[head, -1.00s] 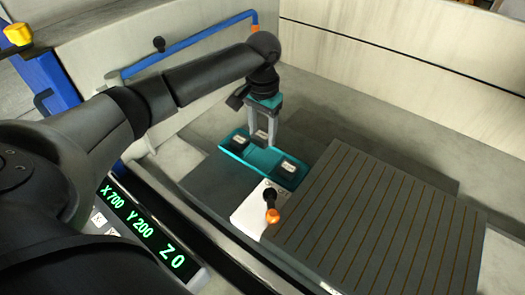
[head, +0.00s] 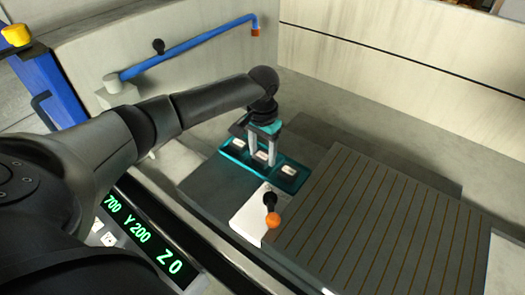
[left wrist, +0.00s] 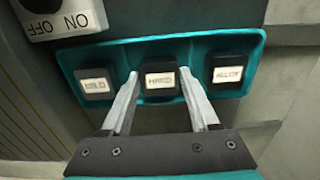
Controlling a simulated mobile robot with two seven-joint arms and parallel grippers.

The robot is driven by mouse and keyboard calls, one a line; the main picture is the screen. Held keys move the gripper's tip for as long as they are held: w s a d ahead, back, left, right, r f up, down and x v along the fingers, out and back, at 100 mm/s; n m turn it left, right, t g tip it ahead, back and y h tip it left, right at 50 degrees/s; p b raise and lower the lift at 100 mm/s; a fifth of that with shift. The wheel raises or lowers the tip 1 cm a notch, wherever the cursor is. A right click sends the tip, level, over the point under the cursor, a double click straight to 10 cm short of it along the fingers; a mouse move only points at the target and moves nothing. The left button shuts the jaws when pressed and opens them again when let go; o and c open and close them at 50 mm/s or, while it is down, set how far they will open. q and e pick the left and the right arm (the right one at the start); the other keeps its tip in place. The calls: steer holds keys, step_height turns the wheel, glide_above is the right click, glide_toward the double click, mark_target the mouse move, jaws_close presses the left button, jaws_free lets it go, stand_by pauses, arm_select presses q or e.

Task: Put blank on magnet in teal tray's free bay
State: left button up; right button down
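The teal tray (head: 290,184) stands beside the magnet's far left corner. It also shows in the left wrist view (left wrist: 255,45). A dark labelled blank (left wrist: 161,81) sits in its middle bay, level with the blanks on either side, one marked MILD (left wrist: 96,87) and one at the right (left wrist: 230,74). My left gripper (head: 261,160) points down over the tray. Its fingertips flank the middle blank and appear to touch its sides. The ribbed magnet (head: 375,225) is bare where it shows. My right gripper is out of view.
A blue pipe (head: 190,45) and pale wall (head: 400,60) lie behind.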

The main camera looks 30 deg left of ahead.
mark_target(262, 156)
arm_select(q)
steer(key=o, duration=0.4)
steer(key=shift+c, duration=0.2)
step_height(262, 156, up, 12)
steer(key=p, duration=0.2)
steer(key=shift+r+p, duration=0.2)
steer(key=shift+p, duration=0.1)
